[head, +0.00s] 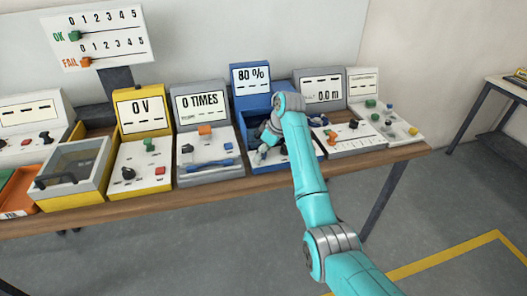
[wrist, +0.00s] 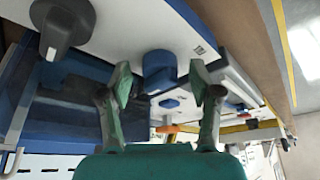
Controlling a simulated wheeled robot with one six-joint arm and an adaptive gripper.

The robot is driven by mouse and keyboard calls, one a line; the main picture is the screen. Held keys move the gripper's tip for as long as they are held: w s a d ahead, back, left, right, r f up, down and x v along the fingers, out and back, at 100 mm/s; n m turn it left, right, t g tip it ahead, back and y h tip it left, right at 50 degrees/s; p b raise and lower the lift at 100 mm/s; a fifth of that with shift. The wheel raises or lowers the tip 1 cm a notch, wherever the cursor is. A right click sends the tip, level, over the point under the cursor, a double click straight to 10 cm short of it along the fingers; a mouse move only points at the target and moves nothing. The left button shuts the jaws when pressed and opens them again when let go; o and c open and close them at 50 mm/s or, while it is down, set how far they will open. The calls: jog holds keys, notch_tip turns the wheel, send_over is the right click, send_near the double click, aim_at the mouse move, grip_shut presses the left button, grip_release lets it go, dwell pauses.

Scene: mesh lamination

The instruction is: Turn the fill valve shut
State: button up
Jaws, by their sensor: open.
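The blue station (head: 250,78), whose display reads 80 %, stands on the bench under my arm. My gripper (head: 264,148) is low over this station and partly hides its panel. In the wrist view my gripper (wrist: 161,92) is open, with one finger to each side of a blue knob (wrist: 159,72) on a white panel. The knob lies beyond the fingertips or between them; I cannot tell if they touch it. A dark grey knob (wrist: 66,22) is on the same panel at upper left. I see no readable label saying which one is the fill valve.
A grey station (head: 202,104) reading 0 TIMES stands left of the blue one, then a yellow station (head: 143,109) reading 0 V. Another grey station (head: 322,90) reading 0.0 m stands close on the right. The floor before the bench is clear.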

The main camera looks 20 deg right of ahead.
jog(key=v, duration=1.2)
jog(key=shift+f, duration=0.2)
